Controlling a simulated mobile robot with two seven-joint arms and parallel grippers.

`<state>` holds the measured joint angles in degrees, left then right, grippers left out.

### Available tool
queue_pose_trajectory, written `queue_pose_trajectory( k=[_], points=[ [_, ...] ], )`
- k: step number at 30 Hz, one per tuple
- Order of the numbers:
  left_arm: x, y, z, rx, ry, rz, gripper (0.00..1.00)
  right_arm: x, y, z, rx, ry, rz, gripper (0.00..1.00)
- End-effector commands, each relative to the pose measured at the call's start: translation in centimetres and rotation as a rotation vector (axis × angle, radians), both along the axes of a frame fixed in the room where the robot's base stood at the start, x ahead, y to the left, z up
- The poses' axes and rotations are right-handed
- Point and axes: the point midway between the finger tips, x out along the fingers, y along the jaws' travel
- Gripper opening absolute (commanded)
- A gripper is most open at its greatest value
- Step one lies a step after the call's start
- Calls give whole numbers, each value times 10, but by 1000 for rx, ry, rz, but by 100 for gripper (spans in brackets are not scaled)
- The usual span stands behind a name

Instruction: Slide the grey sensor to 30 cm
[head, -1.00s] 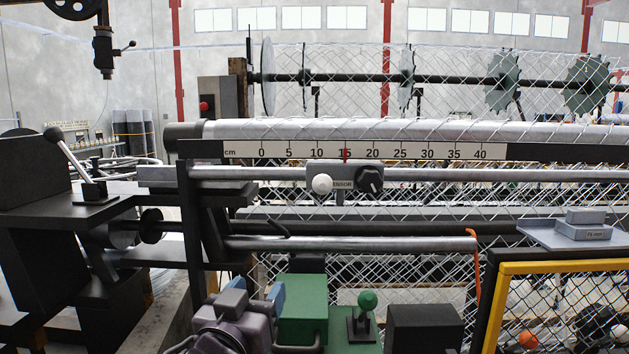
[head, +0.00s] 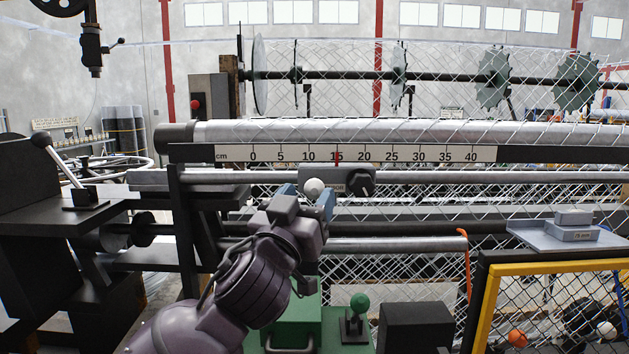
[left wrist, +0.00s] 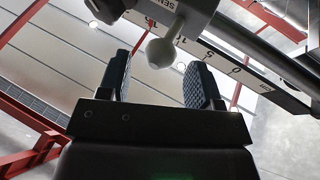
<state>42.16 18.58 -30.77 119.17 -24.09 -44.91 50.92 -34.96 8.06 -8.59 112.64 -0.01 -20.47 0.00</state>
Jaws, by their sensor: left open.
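The grey sensor (head: 349,181) sits on the rail under a white cm scale (head: 400,154). Its red pointer (head: 337,157) stands at about 15. A white ball knob (head: 314,187) and a black knob (head: 361,184) are on its front. My left gripper (head: 307,200) is open at the white knob, its blue-padded fingers either side of it in the head view. In the left wrist view the white knob (left wrist: 161,52) shows just beyond and between the open fingers (left wrist: 160,85); contact cannot be told. My right gripper is not in view.
The rail (head: 430,177) runs clear to the right of the sensor. Below are a green box with a green ball lever (head: 359,303), a black box (head: 414,325) and a yellow-framed mesh guard (head: 560,268). A grey tray (head: 530,237) is at the right.

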Motion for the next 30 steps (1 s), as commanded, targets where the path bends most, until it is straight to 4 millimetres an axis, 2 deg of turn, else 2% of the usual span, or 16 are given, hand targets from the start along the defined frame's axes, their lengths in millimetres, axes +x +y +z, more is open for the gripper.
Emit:
queue_pose_trajectory(
  k=[3, 9, 20, 30],
  points=[
    [15, -6, 8, 2, -2, 0, 58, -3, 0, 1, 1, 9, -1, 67],
    [28, -12, 13, 1, 0, 0, 58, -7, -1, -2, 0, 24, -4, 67],
    [30, -12, 13, 1, 0, 0, 57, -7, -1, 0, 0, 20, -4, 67],
    [30, -12, 13, 0, 0, 0, 5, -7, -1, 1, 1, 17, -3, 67]
  ],
)
